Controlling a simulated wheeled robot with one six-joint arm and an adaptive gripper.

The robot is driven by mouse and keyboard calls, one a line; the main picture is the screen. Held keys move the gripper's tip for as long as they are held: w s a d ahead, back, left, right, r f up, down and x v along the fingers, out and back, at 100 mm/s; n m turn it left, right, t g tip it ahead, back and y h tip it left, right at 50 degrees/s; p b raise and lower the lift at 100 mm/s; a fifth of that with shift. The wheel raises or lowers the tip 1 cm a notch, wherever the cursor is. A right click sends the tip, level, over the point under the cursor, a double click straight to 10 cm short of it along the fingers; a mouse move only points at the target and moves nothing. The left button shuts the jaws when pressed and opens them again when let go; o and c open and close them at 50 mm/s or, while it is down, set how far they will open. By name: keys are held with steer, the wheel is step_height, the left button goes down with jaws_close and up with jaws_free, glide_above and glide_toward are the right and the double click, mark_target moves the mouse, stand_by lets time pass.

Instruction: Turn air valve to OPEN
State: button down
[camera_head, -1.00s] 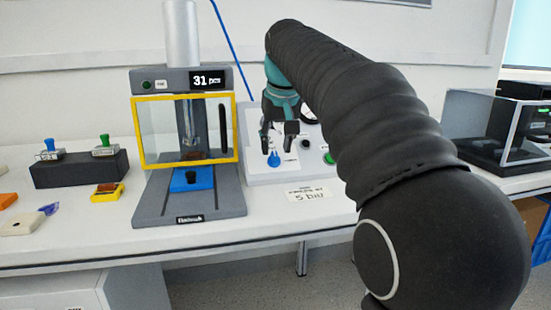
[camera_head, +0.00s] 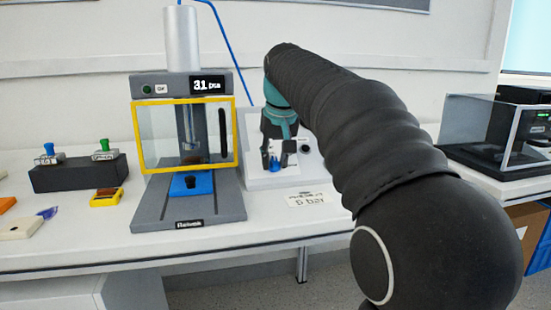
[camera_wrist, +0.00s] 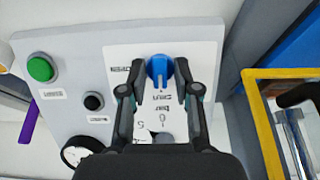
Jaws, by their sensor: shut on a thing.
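The air valve is a blue knob (camera_wrist: 160,68) on a white label plate on a grey sloped panel (camera_wrist: 75,55). In the wrist view its pointer mark faces down the picture, toward the lettering nearest my gripper, and the other label, which looks like OPEN (camera_wrist: 122,72), lies to its left. In the head view the knob (camera_head: 274,163) shows low between my fingers. My gripper (camera_wrist: 156,92) has one finger on each side of the knob and is closed on it. It also shows in the head view (camera_head: 275,160), partly hiding the panel.
On the panel are a green button (camera_wrist: 40,69), a black knob (camera_wrist: 93,101) and a partly hidden round gauge (camera_wrist: 80,152). A press with a yellow-framed guard (camera_head: 136,135) stands close to the left in the head view. A white label card (camera_head: 307,199) lies in front.

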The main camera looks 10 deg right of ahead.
steer(key=m+y+p, duration=0.1)
steer(key=m+p, duration=0.1)
steer(key=m, duration=0.1)
steer(key=shift+d+r+m, duration=0.1)
steer(key=shift+m, duration=0.2)
steer(key=m+y+p, duration=0.1)
steer(key=m, duration=0.3)
steer(key=shift+d+t, duration=0.1)
steer(key=shift+t, duration=0.3)
steer(key=m, duration=0.2)
steer(key=m+t+y, duration=0.1)
steer(key=m, duration=0.1)
steer(key=shift+s+f+p, duration=0.15)
steer(key=shift+f+p, duration=0.05)
steer(key=shift+p, duration=0.2)
steer(key=m, duration=0.2)
steer(key=m+t, duration=0.1)
steer(key=m, duration=0.2)
steer(key=shift+d+t+y, duration=0.1)
steer(key=shift+t+y, duration=0.2)
steer(key=shift+y, duration=0.1)
steer(key=shift+f, duration=0.1)
steer(key=c, duration=1.2)
jaws_free()
steer(key=shift+o, duration=0.2)
